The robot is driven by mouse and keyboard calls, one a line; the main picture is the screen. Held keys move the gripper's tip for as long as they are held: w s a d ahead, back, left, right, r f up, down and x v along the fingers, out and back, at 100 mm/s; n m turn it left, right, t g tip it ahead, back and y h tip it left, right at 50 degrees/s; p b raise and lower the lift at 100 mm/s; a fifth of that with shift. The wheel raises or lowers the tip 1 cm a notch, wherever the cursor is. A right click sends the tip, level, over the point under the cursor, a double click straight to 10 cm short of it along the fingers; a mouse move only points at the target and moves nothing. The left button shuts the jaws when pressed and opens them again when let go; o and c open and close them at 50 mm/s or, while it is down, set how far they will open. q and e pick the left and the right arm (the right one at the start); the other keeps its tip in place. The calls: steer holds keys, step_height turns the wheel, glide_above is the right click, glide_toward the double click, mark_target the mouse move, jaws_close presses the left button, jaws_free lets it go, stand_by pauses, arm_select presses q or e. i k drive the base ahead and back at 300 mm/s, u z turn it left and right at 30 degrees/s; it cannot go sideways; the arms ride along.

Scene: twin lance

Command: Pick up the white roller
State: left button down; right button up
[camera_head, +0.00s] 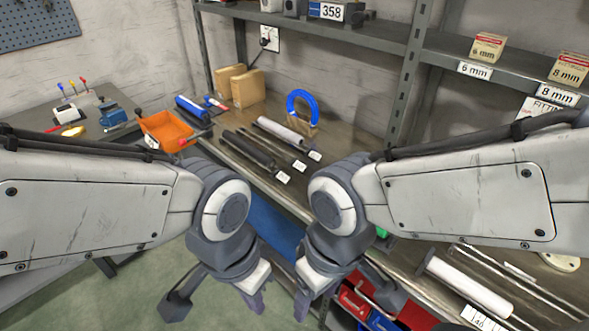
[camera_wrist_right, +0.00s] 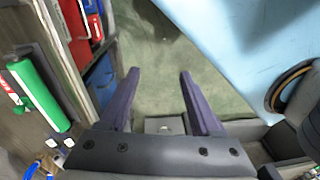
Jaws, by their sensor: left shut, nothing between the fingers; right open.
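One white roller (camera_head: 280,130) lies on the workbench at the back, beside dark rods and small white tags. Another white roller (camera_head: 465,287) lies on the bench at the lower right, next to thin metal rods. My left gripper (camera_head: 254,301) hangs low in front of the bench, shut and empty, apart from both rollers. My right gripper (camera_head: 301,306) hangs just right of it, also apart from them. In the right wrist view the right gripper (camera_wrist_right: 158,74) is open with nothing between its fingers; no white roller shows there.
An orange bin (camera_head: 167,128), a blue roller (camera_head: 192,108), cardboard boxes (camera_head: 247,88) and a blue ring (camera_head: 301,98) stand at the back. A shelf upright (camera_head: 408,75) rises behind the bench. A green cylinder (camera_wrist_right: 38,95) lies on the bench; red cases (camera_head: 352,300) sit below.

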mark_target(498, 306)
steer(key=u, duration=0.45)
steer(key=k, duration=1)
steer(key=z, duration=0.35)
steer(key=i, duration=0.6)
steer(key=z, duration=0.5)
